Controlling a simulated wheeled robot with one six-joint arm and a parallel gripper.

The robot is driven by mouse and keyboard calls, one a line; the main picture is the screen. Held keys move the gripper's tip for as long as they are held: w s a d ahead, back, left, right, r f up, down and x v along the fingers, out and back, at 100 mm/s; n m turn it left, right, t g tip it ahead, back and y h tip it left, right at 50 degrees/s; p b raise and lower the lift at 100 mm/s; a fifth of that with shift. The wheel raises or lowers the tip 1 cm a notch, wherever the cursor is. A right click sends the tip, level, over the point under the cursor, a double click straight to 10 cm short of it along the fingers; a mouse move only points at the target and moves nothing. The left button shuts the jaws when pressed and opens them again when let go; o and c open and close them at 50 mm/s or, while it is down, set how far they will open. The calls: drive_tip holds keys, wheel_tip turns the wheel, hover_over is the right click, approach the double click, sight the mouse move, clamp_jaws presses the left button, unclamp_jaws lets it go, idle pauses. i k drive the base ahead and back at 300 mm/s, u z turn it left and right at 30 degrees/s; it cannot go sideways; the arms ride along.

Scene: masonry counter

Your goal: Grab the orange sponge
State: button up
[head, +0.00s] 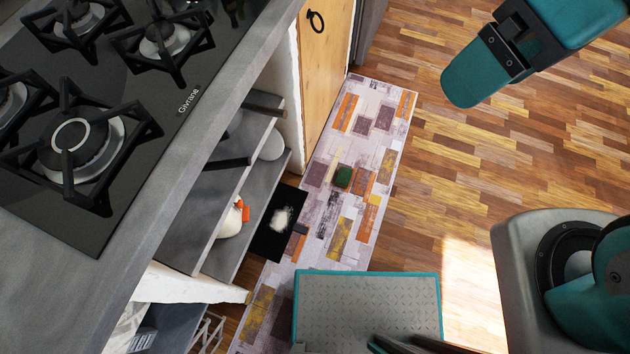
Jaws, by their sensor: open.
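I cannot make out an orange sponge for sure in the head view. A small orange patch (241,207) shows on the open shelf under the counter, against a white rounded object (230,222). It is too small to tell what it is. My gripper (458,88) is at the top right, raised over the wooden floor. One broad teal finger with a rounded end shows, and the other finger is hidden. It is open, with nothing seen in it, well apart from the shelf.
A black gas hob (190,101) is set in the grey counter (125,255) at left. A dark green block (343,177) lies on the patterned rug (352,225). A black mat with a white heap (281,218) lies beside the shelves.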

sight(344, 178)
drive_tip(key=z, duration=1.65)
drive_tip(key=i, duration=1.3)
drive_tip(key=u, duration=3.85)
